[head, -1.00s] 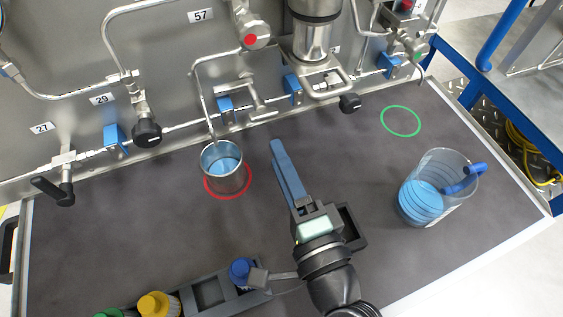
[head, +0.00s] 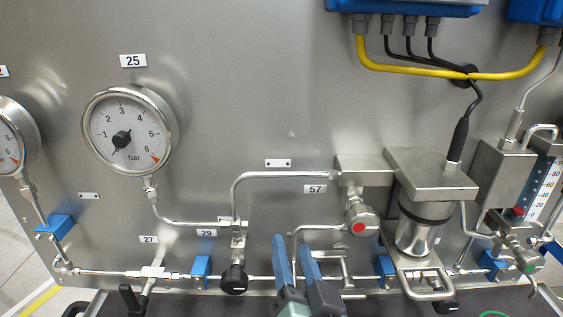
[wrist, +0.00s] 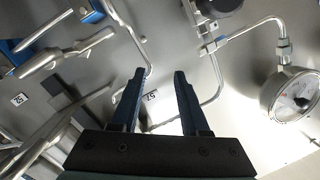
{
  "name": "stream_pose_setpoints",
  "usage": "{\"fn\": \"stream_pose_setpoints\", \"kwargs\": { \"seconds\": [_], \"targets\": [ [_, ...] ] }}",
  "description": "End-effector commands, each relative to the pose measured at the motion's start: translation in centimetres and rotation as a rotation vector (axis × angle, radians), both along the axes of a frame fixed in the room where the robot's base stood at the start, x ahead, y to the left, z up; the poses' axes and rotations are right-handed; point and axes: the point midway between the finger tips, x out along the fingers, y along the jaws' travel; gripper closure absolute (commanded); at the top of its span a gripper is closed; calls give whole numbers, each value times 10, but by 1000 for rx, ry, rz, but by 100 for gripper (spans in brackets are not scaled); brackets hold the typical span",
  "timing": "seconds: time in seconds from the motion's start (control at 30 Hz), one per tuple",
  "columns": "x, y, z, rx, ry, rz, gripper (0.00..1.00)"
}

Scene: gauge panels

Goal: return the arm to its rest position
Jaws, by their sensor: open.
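My gripper (head: 295,262) rises from the bottom edge of the head view, in front of the lower part of the panel. Its two blue-sided fingers are apart with nothing between them. In the wrist view my gripper (wrist: 158,95) also shows as two dark fingers spread open and empty, pointing at the steel panel and its pipes. The rest of my arm is mostly below the head view.
The steel panel (head: 260,110) fills the head view. It carries a round pressure gauge (head: 129,131), thin pipes, a red-marked valve (head: 360,222) and a black knob (head: 233,280). A yellow cable (head: 455,73) hangs at the top right. Only the table's far edge shows.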

Motion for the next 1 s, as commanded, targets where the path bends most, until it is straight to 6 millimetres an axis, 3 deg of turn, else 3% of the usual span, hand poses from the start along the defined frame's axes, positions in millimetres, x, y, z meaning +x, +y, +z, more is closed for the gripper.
{"fn": "stream_pose_setpoints", "kwargs": {
  "seconds": [0.03, 0.1, 0.27, 0.37, 0.5, 0.63, 0.8, 1.0],
  "targets": [
    [11, 8, 20, -108, -21, 2, 55],
    [21, 14, 41, -255, -35, -16, 55],
    [36, 23, 98, -560, -65, -98, 55],
    [23, 19, 166, -556, -232, -156, 55],
    [-8, 19, 256, -532, -484, -226, 55],
    [-45, 19, 322, -510, -688, -283, 55],
    [-83, 19, 369, -487, -858, -330, 55],
    [-96, 19, 382, -479, -913, -343, 55]
  ]
}}
